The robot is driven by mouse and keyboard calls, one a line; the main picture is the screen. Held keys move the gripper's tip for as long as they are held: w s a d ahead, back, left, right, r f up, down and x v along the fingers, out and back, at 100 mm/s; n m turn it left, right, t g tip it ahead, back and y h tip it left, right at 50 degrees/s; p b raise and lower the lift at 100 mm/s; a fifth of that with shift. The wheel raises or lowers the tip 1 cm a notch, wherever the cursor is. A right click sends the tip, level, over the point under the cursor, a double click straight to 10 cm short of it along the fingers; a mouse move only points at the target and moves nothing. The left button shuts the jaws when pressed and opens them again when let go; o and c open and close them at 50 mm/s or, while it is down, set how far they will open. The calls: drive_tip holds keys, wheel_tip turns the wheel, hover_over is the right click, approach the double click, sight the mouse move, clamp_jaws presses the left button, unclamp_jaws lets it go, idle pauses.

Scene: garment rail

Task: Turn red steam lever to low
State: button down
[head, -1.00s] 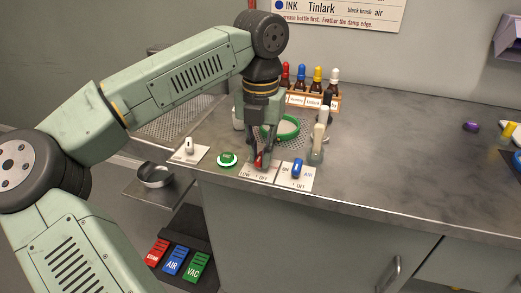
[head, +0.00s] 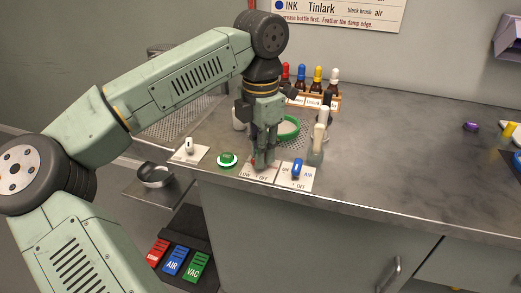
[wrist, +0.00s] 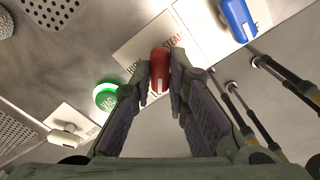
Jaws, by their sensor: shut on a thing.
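The red steam lever (wrist: 160,70) stands on a white plate (wrist: 134,46) marked STEAM, with HIGH and part of LOW readable in the wrist view. My gripper (wrist: 160,76) has one finger on each side of the lever and is shut on it. In the head view my gripper (head: 263,161) points down onto the plate, and only a little of the red lever (head: 256,163) shows beside the fingers. The exact mark the lever points to is hidden by the fingers.
A blue lever (head: 297,168) on its own plate stands close on the right. A green button (head: 227,159) and a white lever (head: 189,145) are on the left. A green ring (head: 289,128), a pale upright tool (head: 319,137) and dropper bottles (head: 318,80) stand behind.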

drive_tip(key=shift+m, duration=0.6)
drive_tip(key=c, duration=1.6)
unclamp_jaws()
drive_tip(key=shift+o, duration=0.2)
drive_tip(key=shift+r, duration=0.1)
wheel_tip(320, 180, up, 12)
drive_tip(key=shift+d, duration=0.1)
